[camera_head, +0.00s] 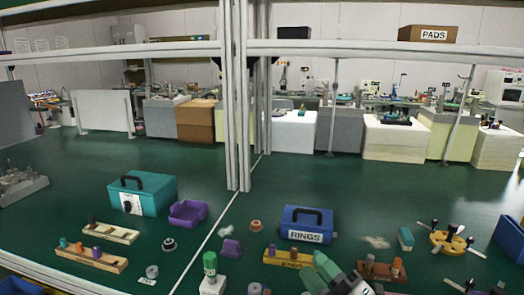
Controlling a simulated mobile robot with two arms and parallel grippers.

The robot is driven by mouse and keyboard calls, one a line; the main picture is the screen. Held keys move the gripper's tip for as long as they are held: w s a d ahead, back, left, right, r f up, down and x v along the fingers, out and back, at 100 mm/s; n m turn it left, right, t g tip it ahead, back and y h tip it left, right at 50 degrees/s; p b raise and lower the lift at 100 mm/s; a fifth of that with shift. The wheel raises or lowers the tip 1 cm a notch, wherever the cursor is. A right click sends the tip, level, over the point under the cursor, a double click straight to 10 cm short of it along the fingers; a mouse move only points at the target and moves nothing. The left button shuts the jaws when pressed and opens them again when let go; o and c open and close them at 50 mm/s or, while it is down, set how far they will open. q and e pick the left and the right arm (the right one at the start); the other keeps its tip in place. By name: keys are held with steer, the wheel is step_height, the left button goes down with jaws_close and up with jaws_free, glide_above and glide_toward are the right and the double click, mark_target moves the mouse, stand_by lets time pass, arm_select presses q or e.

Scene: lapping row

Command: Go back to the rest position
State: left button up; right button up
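My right gripper (317,268) is at the bottom edge, right of centre, with grey and green parts. Its two green fingers stand apart with nothing visible between them. It is in front of a yellow labelled block (290,258) and left of a brown wooden block with pegs (382,271). The rest of that arm is cut off by the frame. My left gripper is not visible in the head view.
A blue RINGS case (306,224), a teal case (142,194), a purple bin (188,213), wooden peg racks (92,257) and a green-topped bottle (210,264) stand on the green surface. A white post (237,110) rises mid-view. The green area behind the cases is clear.

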steer(key=s+d+f+m+g+h, duration=0.2)
steer(key=s+d+f+m+h, duration=0.25)
steer(key=f+m+h, duration=0.4)
steer(key=s+d+f+m+g+h, duration=0.2)
steer(key=s+d+f+m+h, duration=0.1)
steer(key=d+f+m+h, duration=0.45)
steer(key=s+a+f+m+g+y, duration=0.15)
steer(key=s+f+g, duration=0.3)
steer(key=s, duration=0.45)
steer(key=s+f+m+g, duration=0.2)
steer(key=s+f+g, duration=0.2)
steer(key=s+g, duration=0.3)
step_height(320, 180, down, 20)
steer(key=p, duration=0.5)
steer(key=s+d+f+p, duration=0.2)
steer(key=s+f+p, duration=0.2)
steer(key=s+f, duration=0.8)
steer(key=s+g, duration=0.1)
steer(key=s, duration=0.3)
steer(key=shift+s+d+f, duration=0.3)
steer(key=shift+s+d, duration=0.05)
steer(key=shift+d, duration=0.05)
